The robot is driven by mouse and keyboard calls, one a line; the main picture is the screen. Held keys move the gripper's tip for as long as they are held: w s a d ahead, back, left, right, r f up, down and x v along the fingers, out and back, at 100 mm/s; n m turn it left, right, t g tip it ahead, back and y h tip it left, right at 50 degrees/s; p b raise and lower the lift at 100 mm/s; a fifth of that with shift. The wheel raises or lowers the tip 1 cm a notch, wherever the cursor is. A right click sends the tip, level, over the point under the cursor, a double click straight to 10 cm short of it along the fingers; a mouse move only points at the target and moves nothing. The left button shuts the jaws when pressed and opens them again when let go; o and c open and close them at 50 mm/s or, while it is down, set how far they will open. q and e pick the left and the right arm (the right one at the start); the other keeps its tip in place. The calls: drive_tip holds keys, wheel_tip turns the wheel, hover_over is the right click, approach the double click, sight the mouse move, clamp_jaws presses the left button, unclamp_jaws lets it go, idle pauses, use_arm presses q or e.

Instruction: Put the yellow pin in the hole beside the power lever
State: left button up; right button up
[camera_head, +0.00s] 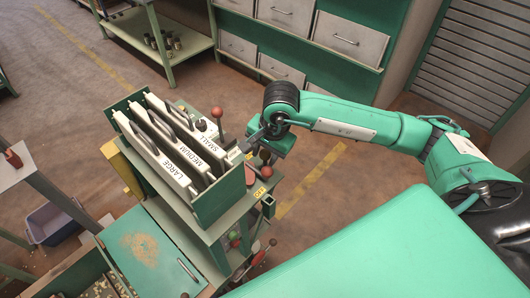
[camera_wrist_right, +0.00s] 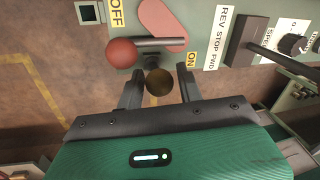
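My right gripper (camera_head: 262,140) is at the right side of the hopper machine. In the right wrist view its two fingers (camera_wrist_right: 160,86) stand apart, with a dark brownish-yellow round knob (camera_wrist_right: 158,82) between them. This knob may be the head of the yellow pin; its shank is hidden. I cannot make out the hole. My left gripper is out of view.
The wrist view shows a REV STOP FWD switch (camera_wrist_right: 241,40) and a knob (camera_wrist_right: 293,44) on the panel at right. Hoppers marked LARGE, MEDIUM and SMALL (camera_head: 181,164) stand left of the gripper. A red ball-topped lever (camera_head: 217,112) rises near them.

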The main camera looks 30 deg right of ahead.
drive_tip(key=shift+o, duration=1.2)
